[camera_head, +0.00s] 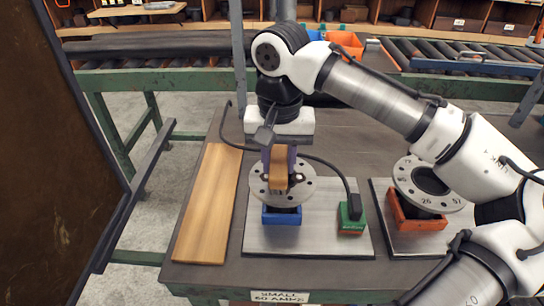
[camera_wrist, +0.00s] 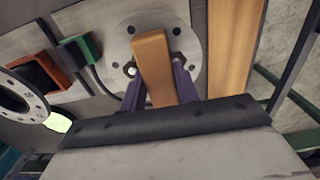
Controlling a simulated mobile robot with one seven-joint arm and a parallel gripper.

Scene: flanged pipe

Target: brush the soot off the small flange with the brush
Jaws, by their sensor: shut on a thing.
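The small flange (camera_head: 308,187) is a grey metal ring with bolt holes, standing above a blue block (camera_head: 282,216) on a metal plate. It also shows in the wrist view (camera_wrist: 190,42). My gripper (camera_head: 279,178) points down over the flange, its purple fingers shut on the brush (camera_head: 278,168), which has a brown wooden body. In the wrist view the brush (camera_wrist: 152,60) stands between the fingers and covers the flange's middle. The bristles are hidden, so I cannot tell whether they touch the flange. Dark spots show near the flange centre; I cannot tell soot from holes.
A larger flange (camera_head: 450,200) sits on an orange block (camera_head: 416,223) at the right. A green clamp (camera_head: 352,216) with a black cable stands on the small flange's plate (camera_head: 322,235). A wooden board (camera_head: 207,205) lies left. A grey post (camera_head: 238,60) rises behind.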

